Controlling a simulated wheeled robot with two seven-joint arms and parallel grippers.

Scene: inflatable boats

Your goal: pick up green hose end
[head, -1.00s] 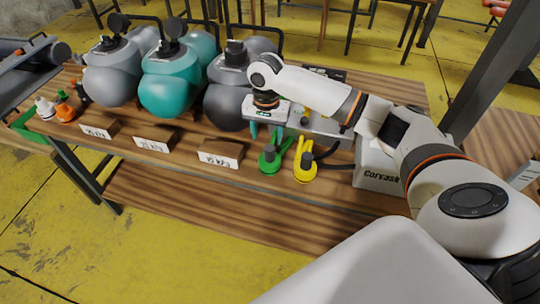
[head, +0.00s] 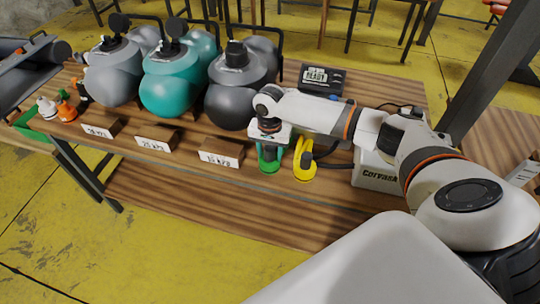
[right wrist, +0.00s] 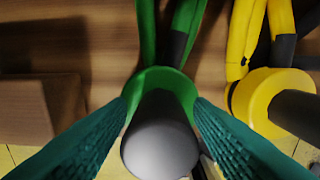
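The green hose end (head: 268,167), with a green collar and a dark grey nozzle, stands near the table's front edge. In the right wrist view the grey nozzle of the green hose end (right wrist: 160,135) points up at the camera. My right gripper (head: 268,152) is directly above and around it. In the right wrist view the two teal fingers of my right gripper (right wrist: 160,105) are apart, one on each side of the collar. Whether they touch it I cannot tell. My left gripper is not in view.
A yellow hose end (head: 304,168) stands close on the right, also in the right wrist view (right wrist: 275,102). A small label block (head: 221,153) is on the left. Grey and teal inflatable shapes (head: 170,85) stand behind it. A white box (head: 376,172) and a display reading READY (head: 318,77) are nearby.

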